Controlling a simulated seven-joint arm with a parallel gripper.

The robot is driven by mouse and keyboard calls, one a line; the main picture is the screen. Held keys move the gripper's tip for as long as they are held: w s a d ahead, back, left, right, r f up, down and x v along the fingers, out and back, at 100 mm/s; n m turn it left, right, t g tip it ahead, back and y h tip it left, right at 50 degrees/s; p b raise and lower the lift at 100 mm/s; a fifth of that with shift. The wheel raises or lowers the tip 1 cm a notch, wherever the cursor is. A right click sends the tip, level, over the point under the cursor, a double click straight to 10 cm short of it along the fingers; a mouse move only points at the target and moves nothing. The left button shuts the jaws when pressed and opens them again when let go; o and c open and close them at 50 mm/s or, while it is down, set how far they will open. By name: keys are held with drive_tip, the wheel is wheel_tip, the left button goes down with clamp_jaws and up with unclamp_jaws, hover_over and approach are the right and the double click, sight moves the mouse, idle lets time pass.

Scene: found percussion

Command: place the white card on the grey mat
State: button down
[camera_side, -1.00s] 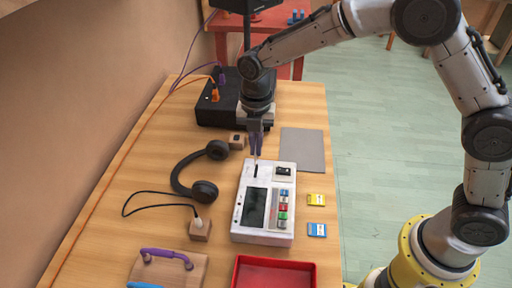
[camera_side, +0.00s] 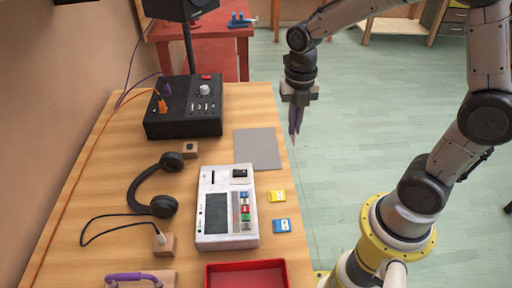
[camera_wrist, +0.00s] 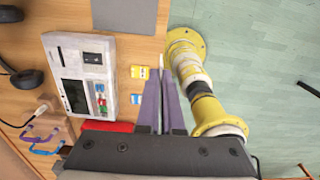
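My gripper (camera_side: 295,122) is raised to the right of the table, with the floor behind it in the side view. In the wrist view its purple fingers (camera_wrist: 160,95) are close together with a thin pale sliver between them. I cannot tell if that sliver is the white card or background. No white card shows clearly elsewhere. The grey mat (camera_side: 258,148) lies flat and bare at the table's right edge, left of and below my gripper in the picture. It also shows at the top of the wrist view (camera_wrist: 122,15).
A white device (camera_side: 217,240) with a dark slot stands on the table. A yellow card (camera_side: 278,196) and a blue card (camera_side: 282,226) lie right of it. A red tray (camera_side: 246,275), headphones (camera_side: 164,206) and a black box (camera_side: 184,127) stand around it.

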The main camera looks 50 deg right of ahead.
drive_tip(key=w+f, duration=0.2)
drive_tip(key=w, duration=0.2)
drive_tip(key=w+d+f, duration=0.1)
drive_tip(key=w+f, duration=0.2)
drive_tip(key=w, duration=0.2)
drive_tip(key=w+d+f, duration=0.1)
drive_tip(key=w+f, duration=0.2)
drive_tip(key=w, duration=0.1)
drive_tip(key=shift+w+f, duration=0.15)
drive_tip(key=shift+f, duration=0.1)
drive_tip(key=shift+w+f, duration=0.4)
drive_tip(key=shift+f, duration=1.6)
drive_tip(key=shift+f, duration=0.2)
drive_tip(key=c, duration=1.1)
unclamp_jaws()
